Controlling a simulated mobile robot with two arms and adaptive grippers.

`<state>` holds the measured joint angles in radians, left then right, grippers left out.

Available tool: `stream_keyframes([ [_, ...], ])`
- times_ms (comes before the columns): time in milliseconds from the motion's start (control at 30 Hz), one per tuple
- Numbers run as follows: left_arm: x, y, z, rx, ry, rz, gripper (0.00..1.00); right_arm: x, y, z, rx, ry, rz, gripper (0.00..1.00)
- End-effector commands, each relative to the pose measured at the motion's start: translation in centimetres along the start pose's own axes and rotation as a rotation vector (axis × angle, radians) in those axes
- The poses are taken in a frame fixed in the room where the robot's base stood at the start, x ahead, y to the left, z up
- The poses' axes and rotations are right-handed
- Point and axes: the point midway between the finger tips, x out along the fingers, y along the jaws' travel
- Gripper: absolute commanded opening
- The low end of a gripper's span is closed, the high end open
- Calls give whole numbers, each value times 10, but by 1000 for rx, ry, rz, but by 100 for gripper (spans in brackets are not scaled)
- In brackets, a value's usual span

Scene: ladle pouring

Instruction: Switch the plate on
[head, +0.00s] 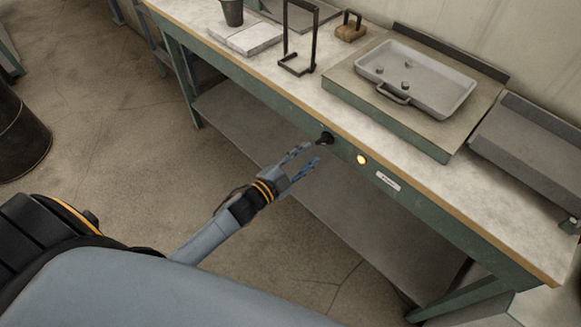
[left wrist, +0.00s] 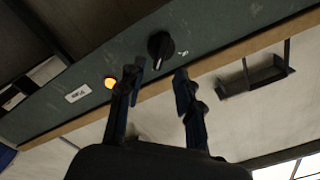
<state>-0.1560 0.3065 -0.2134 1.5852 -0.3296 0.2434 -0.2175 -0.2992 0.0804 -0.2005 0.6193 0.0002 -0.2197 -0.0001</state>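A black rotary knob (head: 325,138) sits on the green front rail of the workbench. Its white pointer mark shows in the left wrist view (left wrist: 160,48). Beside it a round indicator lamp (head: 361,159) glows yellow-orange, also in the left wrist view (left wrist: 110,83). The plate (head: 425,122) is a flat slab on the bench above, with a grey tray (head: 455,82) on it. My left gripper (head: 311,154) is open and empty just in front of the knob. In the left wrist view its fingertips (left wrist: 158,72) are apart, with the knob just beyond them. My right gripper is not in view.
A small white label (head: 388,180) is right of the lamp. On the bench stand a black metal frame (head: 300,40), a dark cup (head: 232,12), pale blocks (head: 250,40) and a wooden-based weight (head: 350,28). A lower shelf (head: 240,120) runs beneath. A dark drum (head: 20,135) stands far left.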

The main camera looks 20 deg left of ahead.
Motion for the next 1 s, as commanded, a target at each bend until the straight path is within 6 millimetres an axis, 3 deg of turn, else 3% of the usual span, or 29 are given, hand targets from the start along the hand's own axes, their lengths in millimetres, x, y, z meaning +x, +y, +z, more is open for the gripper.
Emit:
stream_keyframes([
  [200, -46, 1, 0, 1, -1, 2, 35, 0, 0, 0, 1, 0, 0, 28],
  [400, -68, 0, 0, 1, 0, 1, 35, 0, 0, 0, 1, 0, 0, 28],
  [1000, -72, 0, 0, 1, 1, 0, 35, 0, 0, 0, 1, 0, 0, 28],
])
